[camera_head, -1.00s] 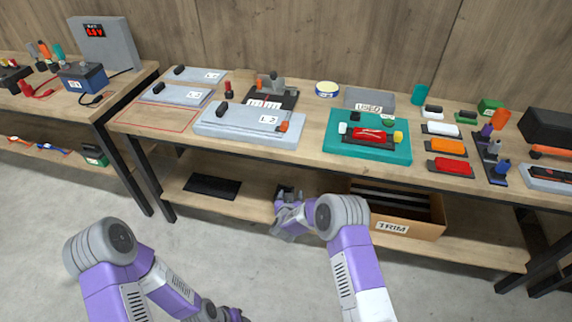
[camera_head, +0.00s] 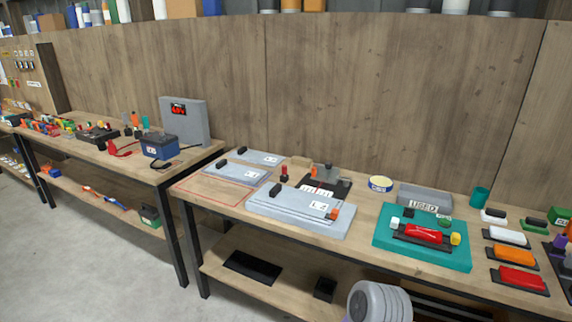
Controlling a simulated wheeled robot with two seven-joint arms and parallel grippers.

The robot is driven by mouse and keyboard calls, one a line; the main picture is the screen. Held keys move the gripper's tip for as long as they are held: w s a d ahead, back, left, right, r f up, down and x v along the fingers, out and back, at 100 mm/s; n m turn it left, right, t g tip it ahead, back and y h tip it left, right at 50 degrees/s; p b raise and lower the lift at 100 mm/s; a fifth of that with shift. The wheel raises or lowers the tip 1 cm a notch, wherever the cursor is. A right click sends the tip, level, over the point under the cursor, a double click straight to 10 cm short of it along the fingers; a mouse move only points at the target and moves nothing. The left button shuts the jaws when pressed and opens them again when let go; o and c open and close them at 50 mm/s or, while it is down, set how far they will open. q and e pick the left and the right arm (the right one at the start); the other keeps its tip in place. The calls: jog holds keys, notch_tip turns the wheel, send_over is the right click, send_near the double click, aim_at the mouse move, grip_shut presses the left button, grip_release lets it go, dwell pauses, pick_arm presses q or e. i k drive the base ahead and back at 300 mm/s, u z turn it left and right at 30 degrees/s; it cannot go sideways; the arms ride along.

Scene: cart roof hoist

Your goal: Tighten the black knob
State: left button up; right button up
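Several black knob-like parts show, and I cannot tell which one the task means. One black knob (camera_head: 275,190) stands on the left end of the large grey plate (camera_head: 292,208), which has an orange piece at its right end. Smaller ones stand on two grey plates behind it: one black knob (camera_head: 241,150) and another black knob (camera_head: 233,164). A further black knob (camera_head: 408,212) stands on the teal mat (camera_head: 397,238) beside a red part (camera_head: 424,233). Neither gripper is in view. Only a grey joint of my arm shows at the bottom right.
The wooden bench (camera_head: 365,252) is crowded. A grey "USED" tray (camera_head: 425,195) and a round tin (camera_head: 380,184) stand at its back. A black mat (camera_head: 252,267) and a small black box (camera_head: 325,289) lie on the lower shelf. A battery (camera_head: 160,146) stands on the left bench.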

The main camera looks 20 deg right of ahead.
aim_at(328, 164)
jog(key=u, duration=0.1)
jog(key=i, duration=0.95)
jog(key=z, duration=0.25)
